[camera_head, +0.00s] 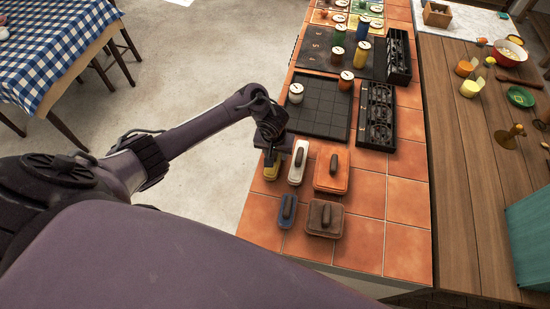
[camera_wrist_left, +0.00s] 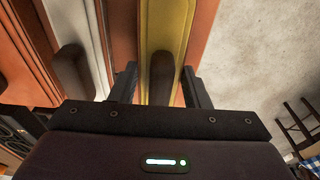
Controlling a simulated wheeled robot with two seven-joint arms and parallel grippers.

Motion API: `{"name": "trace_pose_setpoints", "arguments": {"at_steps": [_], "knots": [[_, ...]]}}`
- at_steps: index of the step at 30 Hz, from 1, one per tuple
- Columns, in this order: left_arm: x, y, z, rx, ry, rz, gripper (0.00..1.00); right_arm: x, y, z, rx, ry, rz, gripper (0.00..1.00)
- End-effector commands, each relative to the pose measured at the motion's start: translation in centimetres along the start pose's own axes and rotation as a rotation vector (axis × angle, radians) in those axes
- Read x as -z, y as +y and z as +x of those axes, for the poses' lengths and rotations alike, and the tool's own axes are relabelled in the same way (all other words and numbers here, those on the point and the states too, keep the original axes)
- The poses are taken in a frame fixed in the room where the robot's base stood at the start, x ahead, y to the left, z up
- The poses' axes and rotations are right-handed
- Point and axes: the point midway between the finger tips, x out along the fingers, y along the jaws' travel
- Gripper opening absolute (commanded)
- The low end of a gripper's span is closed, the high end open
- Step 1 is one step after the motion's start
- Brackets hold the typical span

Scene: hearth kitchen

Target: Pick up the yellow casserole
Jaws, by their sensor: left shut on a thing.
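The yellow casserole (camera_head: 270,172) sits on the orange tiled counter at its left edge, mostly hidden under my left gripper (camera_head: 271,156) in the head view. In the left wrist view the yellow lid (camera_wrist_left: 165,22) shows as a narrow strip with a dark upright handle. My left gripper (camera_wrist_left: 160,84) has one finger on each side of that handle and is shut on it. I cannot tell whether the casserole is clear of the tiles. My right gripper is not in view.
Close to the right stand a white casserole (camera_head: 298,162) and an orange one (camera_head: 332,172). A blue one (camera_head: 287,210) and a brown one (camera_head: 324,218) are nearer. A dark gridded tray (camera_head: 318,108) lies behind. Open floor is left of the counter.

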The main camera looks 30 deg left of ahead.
Motion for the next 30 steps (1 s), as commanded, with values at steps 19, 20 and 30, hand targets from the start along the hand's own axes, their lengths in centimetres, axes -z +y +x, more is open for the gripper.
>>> {"name": "trace_pose_setpoints", "arguments": {"at_steps": [19, 20, 30], "knots": [[0.7, 0.1, -3.6, -0.003, 0.005, 0.0, 0.1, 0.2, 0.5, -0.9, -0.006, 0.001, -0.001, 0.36], [0.8, 0.1, -4.3, -0.004, 0.004, 0.0, 0.1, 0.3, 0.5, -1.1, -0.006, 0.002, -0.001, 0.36], [2.1, -0.1, -12.8, 0.002, 0.005, 0.001, 0.1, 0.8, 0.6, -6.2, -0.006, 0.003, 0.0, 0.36]]}}
